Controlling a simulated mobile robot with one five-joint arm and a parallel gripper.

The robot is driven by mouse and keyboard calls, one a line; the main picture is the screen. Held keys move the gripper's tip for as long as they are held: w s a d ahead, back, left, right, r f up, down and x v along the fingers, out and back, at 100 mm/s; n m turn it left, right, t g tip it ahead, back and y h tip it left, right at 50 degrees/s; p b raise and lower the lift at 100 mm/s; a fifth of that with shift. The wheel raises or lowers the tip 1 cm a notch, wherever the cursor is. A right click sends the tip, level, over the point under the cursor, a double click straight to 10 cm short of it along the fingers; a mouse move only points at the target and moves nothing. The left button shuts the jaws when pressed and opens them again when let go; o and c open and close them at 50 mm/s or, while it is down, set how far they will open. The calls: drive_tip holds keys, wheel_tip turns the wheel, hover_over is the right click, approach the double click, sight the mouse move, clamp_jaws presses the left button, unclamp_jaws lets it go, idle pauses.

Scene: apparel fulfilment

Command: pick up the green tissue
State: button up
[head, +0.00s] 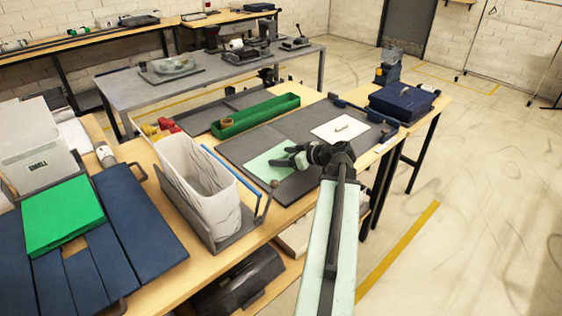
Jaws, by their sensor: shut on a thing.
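The green tissue (263,168) is a pale green sheet lying on a dark grey mat on the wooden table, in the middle of the head view. My gripper (283,156) is at the right part of the sheet, low over the mat, and is shut on the tissue. My gripper and wrist hide the sheet's right edge. Whether any part of the sheet is lifted is too small to tell.
A white sheet (340,130) with a small item lies on the mat's right. A green tray (256,115) stands behind. A white bag (197,185) in a grey holder with a blue bar stands left. A bright green folded item (62,215) lies on blue panels.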

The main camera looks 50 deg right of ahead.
wheel_tip(320, 180, up, 10)
drive_tip(key=p, duration=1)
drive_tip(key=shift+r, duration=0.1)
